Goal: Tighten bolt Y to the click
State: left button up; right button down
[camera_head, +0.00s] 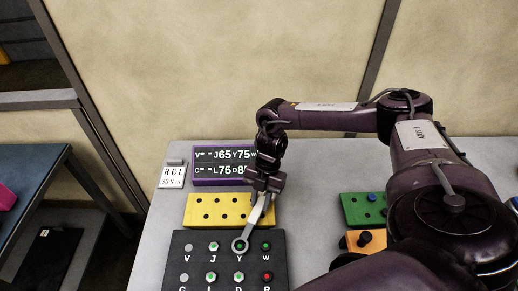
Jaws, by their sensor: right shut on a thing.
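Bolt Y (240,245) is in the top row of the dark panel (215,261), above its letter Y, with a green centre. A grey wrench (255,217) slants down from my right gripper (261,195). Its ring end appears around bolt Y; I cannot tell how far down it sits. My right gripper is shut on the wrench handle, above the panel's far edge. Bolt J (213,246) is on the left and bolt W (266,246) on the right. My left gripper is not in view.
A purple-framed display (222,182) reads J65, Y75 and L75, partly hidden by my arm. A yellow block (205,209) with holes lies behind the panel. A white sign (171,176) stands left. Green (352,199) and orange (352,244) blocks lie right, partly behind my arm.

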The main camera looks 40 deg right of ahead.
jog(key=shift+w+a+n, duration=0.25)
jog(key=shift+w+n, duration=0.05)
jog(key=shift+w, duration=0.1)
jog(key=shift+r, duration=0.45)
jog(key=shift+r+p, duration=0.5)
jog(key=shift+p, duration=0.15)
jog(key=shift+r, duration=0.1)
notch_tip(320, 180, up, 3)
jog(key=p, duration=0.3)
jog(key=shift+r, duration=0.15)
